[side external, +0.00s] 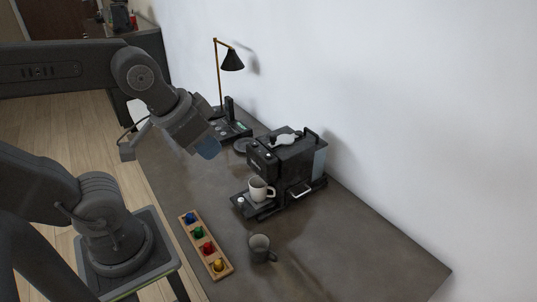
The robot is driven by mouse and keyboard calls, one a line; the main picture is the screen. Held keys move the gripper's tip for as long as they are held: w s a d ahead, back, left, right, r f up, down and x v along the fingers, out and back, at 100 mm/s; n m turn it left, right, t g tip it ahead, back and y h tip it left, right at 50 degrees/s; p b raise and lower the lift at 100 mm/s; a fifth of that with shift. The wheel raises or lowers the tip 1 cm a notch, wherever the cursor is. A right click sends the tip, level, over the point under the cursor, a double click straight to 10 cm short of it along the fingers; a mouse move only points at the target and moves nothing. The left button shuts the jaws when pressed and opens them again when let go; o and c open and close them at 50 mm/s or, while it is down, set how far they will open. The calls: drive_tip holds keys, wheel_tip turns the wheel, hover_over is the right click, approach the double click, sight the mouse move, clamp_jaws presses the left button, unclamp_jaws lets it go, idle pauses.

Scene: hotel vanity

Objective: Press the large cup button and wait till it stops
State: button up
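A black coffee machine (290,164) stands on the grey counter against the wall. A white cup (260,190) sits upright on its drip tray (246,207), under the front. Small light buttons show on the machine's front, but they are too small to tell which is the large cup button. My gripper (209,148) is in the air to the left of the machine, apart from it, pointing down and right. Its bluish tip shows, but whether the fingers are open or shut is not clear.
A wooden strip (206,244) with several coloured knobs lies at the counter's front left edge. A dark grey mug (260,248) stands right of it. A black lamp (232,61) and a dark device (230,127) stand behind. The counter's right end is clear.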

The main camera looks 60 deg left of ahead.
clamp_jaws()
idle(0.9)
drive_tip(key=shift+a, duration=0.1)
idle(0.3)
drive_tip(key=w+a+r+m+t+y, duration=0.1)
drive_tip(key=w+a+m+t+y, duration=0.15)
drive_tip(key=w+a+m, duration=0.4)
drive_tip(key=w+a+r+m+t+y, duration=0.2)
drive_tip(key=w+a+m+t, duration=0.2)
drive_tip(key=w+m, duration=0.45)
drive_tip(key=w+a+f+m+g+h, duration=0.1)
drive_tip(key=w+f+m+g+h, duration=0.2)
drive_tip(key=m, duration=1.2)
drive_tip(key=shift+w+a+f+m+h, duration=0.2)
drive_tip(key=shift+w+f+m+h, duration=0.2)
drive_tip(key=shift+w+f+h, duration=1.7)
drive_tip(key=shift+s+f, duration=0.3)
drive_tip(key=shift+f, duration=0.2)
drive_tip(key=shift+s+f, duration=0.25)
drive_tip(key=shift+f, duration=0.2)
